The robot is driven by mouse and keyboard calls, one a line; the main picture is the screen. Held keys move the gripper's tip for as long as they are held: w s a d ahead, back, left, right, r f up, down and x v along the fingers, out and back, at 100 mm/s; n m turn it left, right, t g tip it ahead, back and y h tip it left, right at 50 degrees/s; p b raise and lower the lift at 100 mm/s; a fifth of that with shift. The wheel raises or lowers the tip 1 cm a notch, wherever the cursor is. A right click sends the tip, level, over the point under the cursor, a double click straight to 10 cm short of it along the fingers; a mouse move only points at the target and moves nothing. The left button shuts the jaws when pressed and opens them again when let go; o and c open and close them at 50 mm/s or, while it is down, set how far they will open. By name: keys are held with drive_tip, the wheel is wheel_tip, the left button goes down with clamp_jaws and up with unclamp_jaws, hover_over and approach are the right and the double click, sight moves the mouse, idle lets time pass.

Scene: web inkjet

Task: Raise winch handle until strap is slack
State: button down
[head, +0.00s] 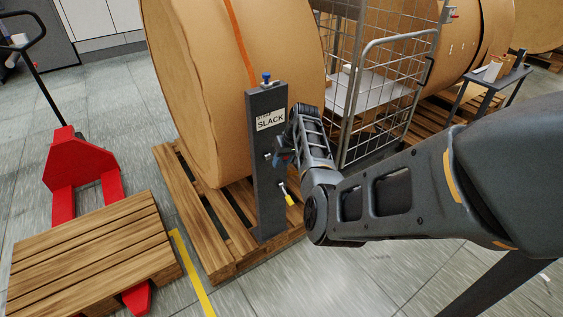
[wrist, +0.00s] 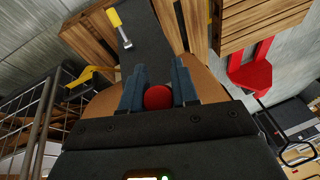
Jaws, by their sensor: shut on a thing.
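A dark post (head: 267,180) stands on a pallet against a large brown roll, with a "SLACK" label (head: 270,120) near its top. An orange strap (head: 239,40) runs down the roll to the post; I cannot tell its tension. My gripper (head: 280,158) is at the post's face below the label. In the wrist view, its blue fingers are shut on a round red knob (wrist: 158,97). The knob is hidden in the head view; I cannot tell whether it belongs to the winch handle. A yellow-gripped lever (head: 290,197) sticks out lower on the post, apart from my fingers (wrist: 113,18).
A wire cage cart (head: 385,85) stands close behind my gripper on the right. A red pallet jack (head: 75,170) and a wooden pallet (head: 90,250) are at left. A blue knob (head: 266,77) tops the post. Grey floor (head: 350,285) is clear in front.

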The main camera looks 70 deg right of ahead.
drive_tip(key=shift+w+r, duration=0.1)
drive_tip(key=c, duration=0.9)
unclamp_jaws()
drive_tip(key=shift+c, duration=0.2)
drive_tip(key=v, duration=0.7)
drive_tip(key=shift+r, duration=0.35)
drive_tip(key=shift+f, duration=0.1)
